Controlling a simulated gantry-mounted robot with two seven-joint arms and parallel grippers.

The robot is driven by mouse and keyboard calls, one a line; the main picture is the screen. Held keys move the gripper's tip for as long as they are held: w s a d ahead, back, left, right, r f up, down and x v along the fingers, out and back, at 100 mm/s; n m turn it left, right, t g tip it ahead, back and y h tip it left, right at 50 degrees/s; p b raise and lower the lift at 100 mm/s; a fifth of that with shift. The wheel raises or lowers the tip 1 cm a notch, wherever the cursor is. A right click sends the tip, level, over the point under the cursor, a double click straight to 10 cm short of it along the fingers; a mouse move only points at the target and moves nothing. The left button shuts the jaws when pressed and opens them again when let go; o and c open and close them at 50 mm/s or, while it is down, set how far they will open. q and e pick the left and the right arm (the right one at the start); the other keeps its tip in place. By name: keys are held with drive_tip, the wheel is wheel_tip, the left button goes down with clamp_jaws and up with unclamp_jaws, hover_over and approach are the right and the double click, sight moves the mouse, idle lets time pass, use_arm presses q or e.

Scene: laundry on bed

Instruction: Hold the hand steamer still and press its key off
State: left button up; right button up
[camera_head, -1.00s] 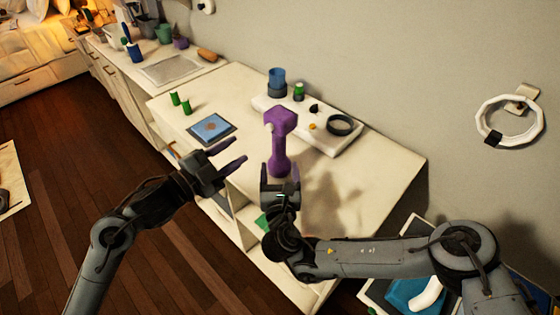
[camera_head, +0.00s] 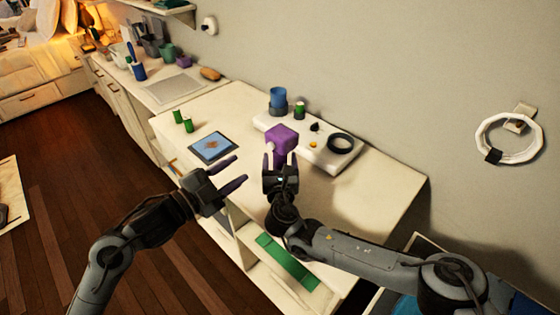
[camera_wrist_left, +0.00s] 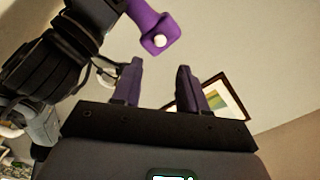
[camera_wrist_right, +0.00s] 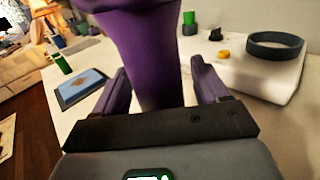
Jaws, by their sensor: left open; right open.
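The purple hand steamer (camera_head: 281,137) stands upright on the counter, its blocky head on top. Its handle (camera_wrist_right: 148,60) rises between the fingers of my right gripper (camera_head: 280,163); that gripper is open around the handle and hides its lower part in the head view. A small white round key (camera_wrist_left: 160,41) shows on the steamer's head in the left wrist view. My left gripper (camera_head: 241,170) is open and empty, to the left of the steamer, its fingers pointing toward it and apart from it.
A tablet-like panel (camera_head: 213,147) and two green cylinders lie left. Open shelves are below the counter's front edge.

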drive_tip(key=shift+w, duration=0.1)
drive_tip(key=c, duration=1.3)
use_arm(q)
clamp_jaws()
use_arm(e)
clamp_jaws()
idle(0.4)
